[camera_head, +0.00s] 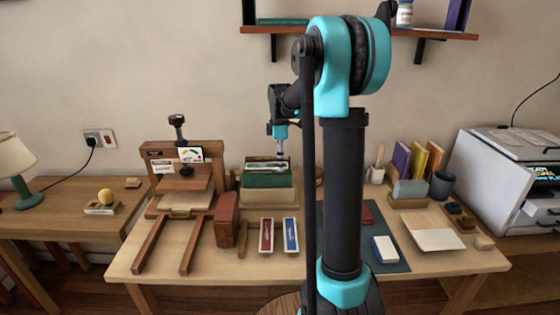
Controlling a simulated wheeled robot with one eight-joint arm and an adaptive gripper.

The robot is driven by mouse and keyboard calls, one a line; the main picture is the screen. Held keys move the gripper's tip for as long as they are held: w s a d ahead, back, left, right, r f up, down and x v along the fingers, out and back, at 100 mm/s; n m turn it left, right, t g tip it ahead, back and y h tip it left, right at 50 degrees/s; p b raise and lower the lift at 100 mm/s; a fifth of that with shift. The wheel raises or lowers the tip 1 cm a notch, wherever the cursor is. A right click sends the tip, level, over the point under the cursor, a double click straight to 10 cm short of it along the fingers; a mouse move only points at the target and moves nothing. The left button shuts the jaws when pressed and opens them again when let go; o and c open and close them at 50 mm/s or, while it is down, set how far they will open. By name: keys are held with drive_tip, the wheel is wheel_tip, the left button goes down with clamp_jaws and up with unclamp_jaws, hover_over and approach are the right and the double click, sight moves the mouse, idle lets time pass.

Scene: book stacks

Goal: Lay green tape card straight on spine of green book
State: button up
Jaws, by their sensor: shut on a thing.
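The green book (267,180) stands in a pale wooden holder (265,197) in the back middle of the table, spine upward. A flat pale-and-green strip, which looks like the green tape card (262,164), lies level along the top of the book. My gripper (281,153) points down at the right part of this strip and is shut on it. The fingertips are small and dark, so the exact grip is hard to see. Whether the card touches the spine or hovers just above it, I cannot tell.
A red tape card (266,235) and a blue tape card (291,234) lie in front of the holder. A wooden press (182,175) stands left, with a reddish block (227,218) beside it. Right are a dark mat (392,262), upright books (418,160) and a printer (500,180).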

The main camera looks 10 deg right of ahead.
drive_tip(key=shift+f, duration=1.45)
idle(1.7)
drive_tip(key=o, duration=0.9)
drive_tip(key=shift+r, duration=0.15)
drive_tip(key=shift+r, duration=3.4)
